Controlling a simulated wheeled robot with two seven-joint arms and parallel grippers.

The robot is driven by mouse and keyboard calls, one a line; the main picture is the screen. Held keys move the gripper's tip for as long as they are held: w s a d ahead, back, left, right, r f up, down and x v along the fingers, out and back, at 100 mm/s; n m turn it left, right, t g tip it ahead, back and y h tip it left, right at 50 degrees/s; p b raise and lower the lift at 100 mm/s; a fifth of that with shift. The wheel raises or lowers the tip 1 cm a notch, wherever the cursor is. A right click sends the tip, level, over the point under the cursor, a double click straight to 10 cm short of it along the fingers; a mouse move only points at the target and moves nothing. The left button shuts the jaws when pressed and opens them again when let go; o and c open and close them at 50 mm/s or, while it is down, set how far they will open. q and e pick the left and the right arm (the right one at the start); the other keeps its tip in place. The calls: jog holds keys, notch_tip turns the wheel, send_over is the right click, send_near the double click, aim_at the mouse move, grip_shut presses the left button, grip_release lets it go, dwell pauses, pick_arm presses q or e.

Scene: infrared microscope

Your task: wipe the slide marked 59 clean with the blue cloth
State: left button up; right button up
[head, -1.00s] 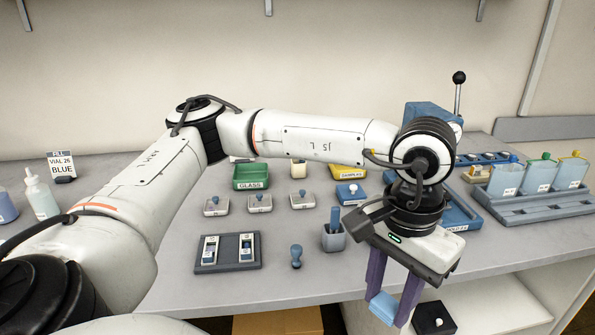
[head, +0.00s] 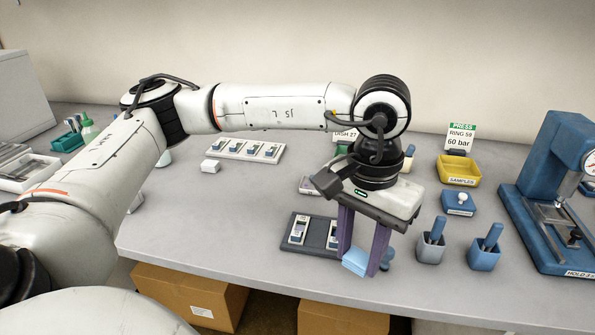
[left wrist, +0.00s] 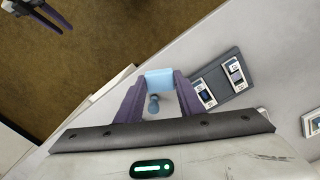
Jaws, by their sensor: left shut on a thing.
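My left gripper (head: 360,262) is shut on the folded light-blue cloth (head: 356,260), which hangs between its purple fingertips. In the left wrist view the cloth (left wrist: 160,78) spans the fingers. The gripper is just right of a dark slide tray (head: 313,219), near the table's front edge. The tray holds two slides, a left one (head: 299,230) and a right one (head: 333,236) partly hidden by a finger. Both slides also show in the left wrist view, but their markings are too small to read. Purple fingers of my right gripper (left wrist: 55,20) show at that view's top left.
Blue-handled tools in holders (head: 430,248), a blue press (head: 560,190) and a yellow samples bin (head: 458,171) are to the right. The table left of the tray is clear.

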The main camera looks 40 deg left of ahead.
pick_arm(q)
jog(key=w+a+r+n+p, duration=0.3)
jog(key=w+a+n, duration=0.3)
jog(key=w+a, duration=0.3)
jog(key=shift+s+a+f+b, duration=0.15)
jog(key=shift+s+f+b, duration=0.1)
jog(key=shift+f+b, duration=0.6)
jog(key=shift+s+a+f+b, duration=0.1)
jog(key=shift+s+f+b, duration=0.3)
jog(key=shift+f, duration=0.85)
jog(key=shift+s+a+f+b, duration=0.15)
jog(key=shift+f+b, duration=0.55)
jog(key=shift+f, duration=0.35)
jog(key=shift+f+b, duration=0.3)
jog(key=shift+f, duration=0.1)
jog(key=shift+w, duration=0.1)
jog(key=shift+w+a, duration=0.3)
jog(key=shift+w, duration=0.1)
jog(key=shift+s+d, duration=0.3)
jog(key=shift+s, duration=0.2)
jog(key=shift+s+d, duration=0.3)
jog(key=shift+s, duration=0.2)
jog(key=shift+w, duration=0.1)
